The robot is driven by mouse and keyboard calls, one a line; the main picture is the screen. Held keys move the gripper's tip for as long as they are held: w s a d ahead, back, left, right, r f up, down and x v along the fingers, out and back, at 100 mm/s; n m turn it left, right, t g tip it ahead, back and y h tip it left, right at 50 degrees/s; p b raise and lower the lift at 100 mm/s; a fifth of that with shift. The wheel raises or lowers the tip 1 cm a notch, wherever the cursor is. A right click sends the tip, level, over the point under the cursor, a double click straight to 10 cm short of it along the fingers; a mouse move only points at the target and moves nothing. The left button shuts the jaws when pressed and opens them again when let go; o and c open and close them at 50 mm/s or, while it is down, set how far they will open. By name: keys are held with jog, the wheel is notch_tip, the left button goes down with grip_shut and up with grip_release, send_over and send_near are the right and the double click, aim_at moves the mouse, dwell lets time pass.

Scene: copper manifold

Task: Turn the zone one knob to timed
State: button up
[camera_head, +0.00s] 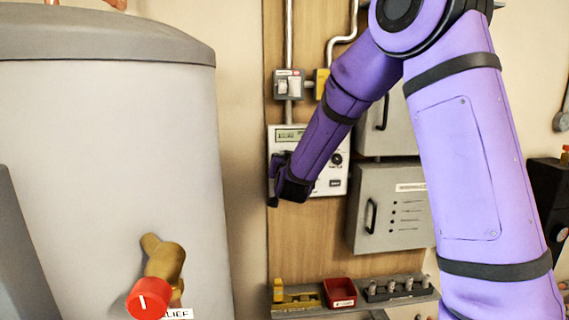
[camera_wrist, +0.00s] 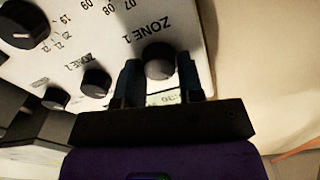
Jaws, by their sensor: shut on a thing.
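The zone one knob (camera_wrist: 160,62) is dark and round, and the upside-down label ZONE 1 is printed beside it on the white controller (camera_wrist: 215,20). My gripper (camera_wrist: 159,70) is shut on this knob, one finger on each side. The knob's pointer and position marks cannot be read. In the head view the white controller (camera_head: 338,182) with a small display hangs on a wooden board. There my gripper (camera_head: 283,180) is at its left side, and my wrist hides the knob.
A smaller black knob (camera_wrist: 97,82), another small knob (camera_wrist: 55,98) and a large dial (camera_wrist: 25,24) are close by on the same face. A grey box (camera_head: 385,225) is right of the controller. A tank (camera_head: 110,170) with a red-handled valve (camera_head: 148,299) fills the left.

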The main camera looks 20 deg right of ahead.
jog(key=m, duration=0.5)
jog(key=shift+m, duration=0.4)
dwell(0.4)
jog(key=o, duration=0.9)
jog(key=v, duration=1.1)
jog(key=shift+r, duration=0.1)
